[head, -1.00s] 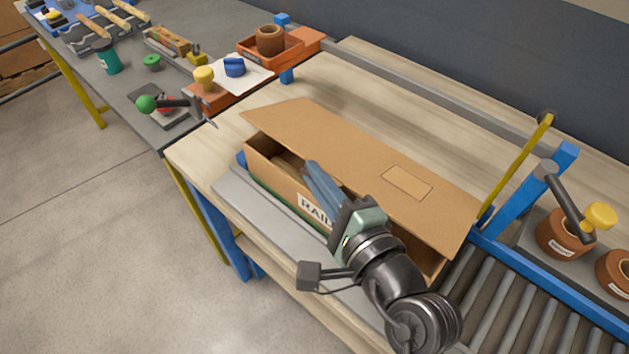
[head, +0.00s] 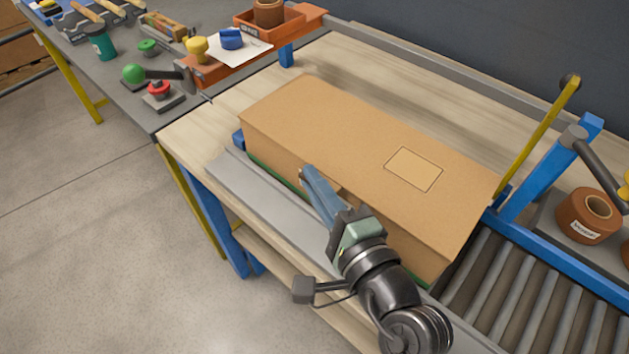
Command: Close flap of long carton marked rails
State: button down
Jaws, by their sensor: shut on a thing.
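The long carton (head: 275,164) lies on the pale wooden bench, its long side toward me. Its flap (head: 350,140) now lies flat over the top, with a paler rectangle near the right end. My gripper (head: 310,175) is at the middle of the carton's front side, its blue fingers pointing up at the flap's front edge. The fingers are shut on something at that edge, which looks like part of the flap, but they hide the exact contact. The gripper and arm hide the carton's marking.
A roller conveyor (head: 530,275) with a blue frame and a yellow lever (head: 540,135) adjoins the carton's right end. Brown spools (head: 588,215) stand beyond it. A grey table (head: 150,60) with tools and an orange tray (head: 280,35) is at upper left. Bare bench shows behind the carton.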

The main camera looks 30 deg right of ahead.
jog(key=shift+s+f, duration=0.1)
jog(key=shift+f, duration=0.35)
jog(key=c, duration=1)
grip_release()
jog(key=shift+r, duration=0.1)
jog(key=shift+r, duration=0.1)
jog(key=s, duration=0.4)
jog(key=s+b, duration=0.1)
jog(key=s, duration=0.3)
jog(key=s+r, duration=0.1)
jog(key=s, duration=0.3)
jog(key=shift+s+a+r, duration=0.1)
jog(key=shift+s+a, duration=0.1)
jog(key=shift+s, duration=0.2)
